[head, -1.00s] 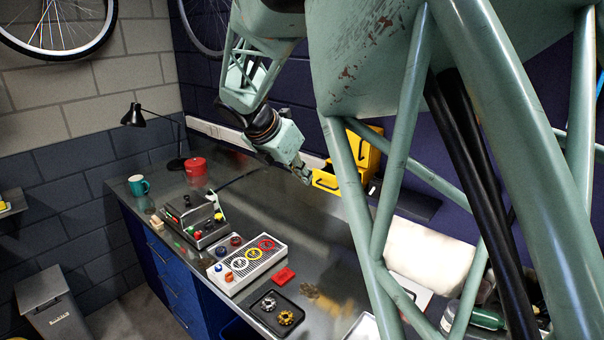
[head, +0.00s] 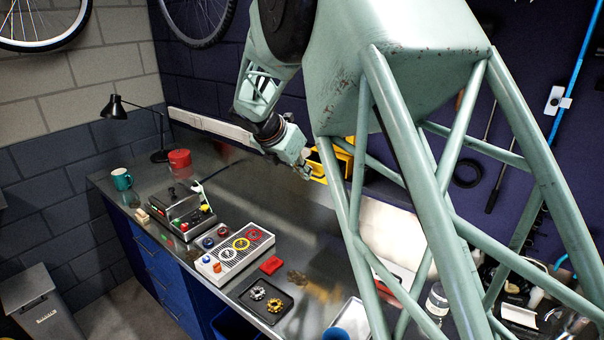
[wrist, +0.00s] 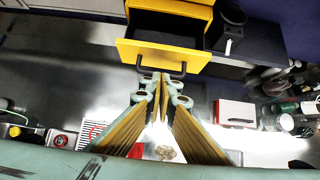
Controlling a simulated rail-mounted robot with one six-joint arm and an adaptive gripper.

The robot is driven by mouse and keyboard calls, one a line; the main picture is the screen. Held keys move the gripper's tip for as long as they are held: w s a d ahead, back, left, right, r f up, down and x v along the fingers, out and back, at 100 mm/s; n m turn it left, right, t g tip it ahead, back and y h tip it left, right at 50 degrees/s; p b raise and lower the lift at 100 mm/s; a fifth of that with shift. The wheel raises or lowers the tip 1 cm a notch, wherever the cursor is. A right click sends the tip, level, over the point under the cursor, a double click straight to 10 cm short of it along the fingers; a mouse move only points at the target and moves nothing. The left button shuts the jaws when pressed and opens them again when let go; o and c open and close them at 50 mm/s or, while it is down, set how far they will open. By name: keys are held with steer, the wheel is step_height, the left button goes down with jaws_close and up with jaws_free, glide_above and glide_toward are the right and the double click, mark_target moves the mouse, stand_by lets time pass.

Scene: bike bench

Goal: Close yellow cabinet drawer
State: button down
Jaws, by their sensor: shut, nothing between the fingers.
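The yellow cabinet (head: 343,147) stands on the back of the bench, partly hidden behind my arm in the head view. In the wrist view its yellow drawer (wrist: 135,50) is pulled out, with the dark inside showing between the front and the cabinet body. A dark bar handle (wrist: 183,70) is on the drawer front. My gripper (wrist: 160,76) is shut and empty, its fingertips at the handle, close to the drawer front. Whether they touch cannot be told. The gripper also shows in the head view (head: 306,174), beside the yellow drawer.
A dark box (wrist: 231,22) stands right of the drawer in the wrist view. The bench middle is mostly clear.

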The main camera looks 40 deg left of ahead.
mark_target(316, 165)
steer(key=shift+w, duration=0.1)
stand_by(0.3)
steer(key=shift+w+r+p, duration=0.15)
steer(key=shift+w+p, duration=0.95)
steer(key=shift+w, duration=0.45)
steer(key=shift+w+a+p, duration=0.15)
steer(key=shift+w+p, duration=1.05)
steer(key=shift+w, duration=1)
steer(key=shift+s, duration=0.15)
steer(key=shift+s, duration=0.7)
steer(key=s, duration=0.1)
steer(key=s+r, duration=0.1)
steer(key=shift+s, duration=0.35)
steer(key=b+v, duration=0.1)
steer(key=v, duration=0.8)
steer(key=shift+r, duration=0.15)
steer(key=shift+s, duration=0.1)
